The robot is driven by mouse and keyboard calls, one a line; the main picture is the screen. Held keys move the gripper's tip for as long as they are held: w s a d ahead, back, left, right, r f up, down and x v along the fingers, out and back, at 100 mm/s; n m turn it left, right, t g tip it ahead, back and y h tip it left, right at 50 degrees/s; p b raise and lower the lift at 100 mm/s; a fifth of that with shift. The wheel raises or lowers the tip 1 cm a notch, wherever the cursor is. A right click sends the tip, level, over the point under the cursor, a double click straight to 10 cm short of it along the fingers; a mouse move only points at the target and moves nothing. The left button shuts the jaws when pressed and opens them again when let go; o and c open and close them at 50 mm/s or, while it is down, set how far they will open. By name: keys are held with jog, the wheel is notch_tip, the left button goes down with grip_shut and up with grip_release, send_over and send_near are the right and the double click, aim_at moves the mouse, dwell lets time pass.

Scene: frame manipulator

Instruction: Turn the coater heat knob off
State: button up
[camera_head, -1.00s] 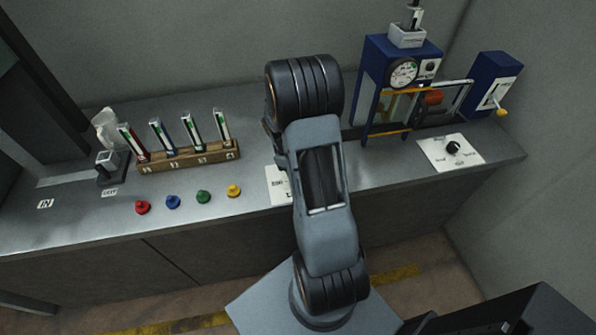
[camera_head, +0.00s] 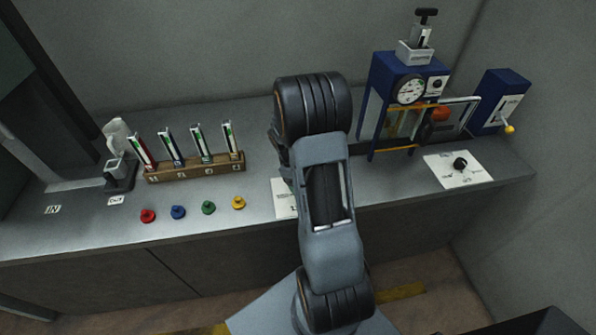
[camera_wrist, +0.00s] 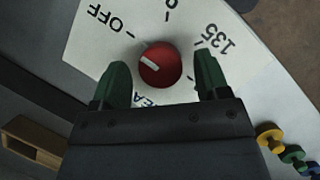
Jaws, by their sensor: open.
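In the wrist view a round red knob (camera_wrist: 165,72) with a white pointer line sits on a white dial plate (camera_wrist: 245,65). The plate reads "OFF" at upper left and "135" at right; another label near the fingers is partly hidden. The pointer line points left and slightly up, not straight at the OFF tick. My gripper (camera_wrist: 162,66) is open, its two green fingers on either side of the knob; I cannot tell whether they touch it. In the head view my arm hides the knob and my gripper; only part of the white plate (camera_head: 282,202) shows.
Coloured knobs (camera_head: 178,212) and a wooden rack (camera_head: 195,167) with several upright holders stand left on the bench. A blue machine with a gauge (camera_head: 411,89), a plate with a black knob (camera_head: 460,163) and a blue lever box (camera_head: 504,97) are on the right.

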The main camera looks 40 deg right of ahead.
jog(key=v, duration=1.3)
jog(key=shift+r+b, duration=0.2)
jog(key=shift+b, duration=0.15)
jog(key=s+a+r+m+t, duration=0.2)
jog(key=s+a+r+t, duration=0.1)
jog(key=s+a, duration=0.3)
jog(key=s+a+r+m+t+y, duration=0.1)
jog(key=s+a+t, duration=0.4)
jog(key=a, duration=0.5)
jog(key=shift+s+r+m+y, duration=0.3)
jog(key=shift+s+r+m, duration=0.3)
jog(key=shift+r, duration=0.35)
